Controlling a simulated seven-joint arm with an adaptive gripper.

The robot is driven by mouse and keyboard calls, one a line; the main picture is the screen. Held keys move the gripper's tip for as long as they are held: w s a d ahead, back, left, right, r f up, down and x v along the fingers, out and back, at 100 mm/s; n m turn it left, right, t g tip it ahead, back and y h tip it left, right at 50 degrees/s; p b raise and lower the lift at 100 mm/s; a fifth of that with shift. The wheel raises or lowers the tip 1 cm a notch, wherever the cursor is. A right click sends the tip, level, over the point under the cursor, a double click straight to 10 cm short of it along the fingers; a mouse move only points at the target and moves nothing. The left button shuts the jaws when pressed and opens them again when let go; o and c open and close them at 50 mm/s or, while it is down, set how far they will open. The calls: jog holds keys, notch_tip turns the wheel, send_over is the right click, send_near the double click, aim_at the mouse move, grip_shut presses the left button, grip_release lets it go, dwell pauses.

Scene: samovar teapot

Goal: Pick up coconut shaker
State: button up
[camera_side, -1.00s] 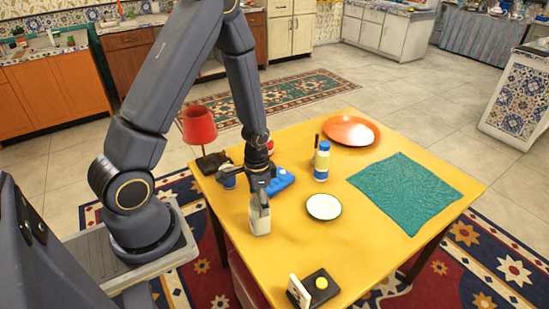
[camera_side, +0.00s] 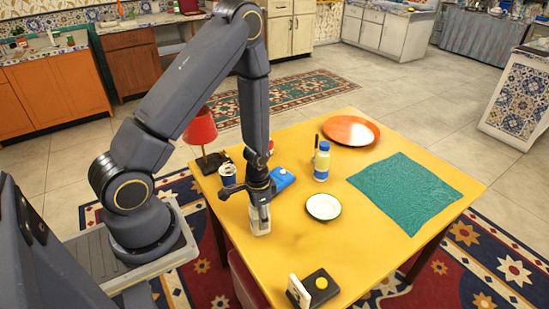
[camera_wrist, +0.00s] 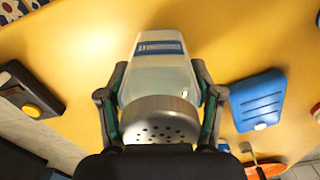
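The coconut shaker (camera_side: 259,221) has a pale body and stands upright on the yellow table. In the wrist view, the shaker (camera_wrist: 160,75) has a blue-and-white label and a grey perforated lid. My gripper (camera_side: 260,208) is down over it from above. In the wrist view, the two fingers of my gripper (camera_wrist: 160,95) lie along its left and right sides, very close to it. I cannot tell whether they press on it. My gripper hides part of the shaker in the side view.
A blue box (camera_side: 283,179) and a dark blue cup (camera_side: 227,174) are close behind my gripper. A white plate (camera_side: 323,207) is to its right, with a blue-and-yellow bottle (camera_side: 322,162) behind. A black yellow-button box (camera_side: 320,284) is in front. A red lamp (camera_side: 201,130) stands at left.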

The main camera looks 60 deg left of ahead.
jog(key=c, duration=0.7)
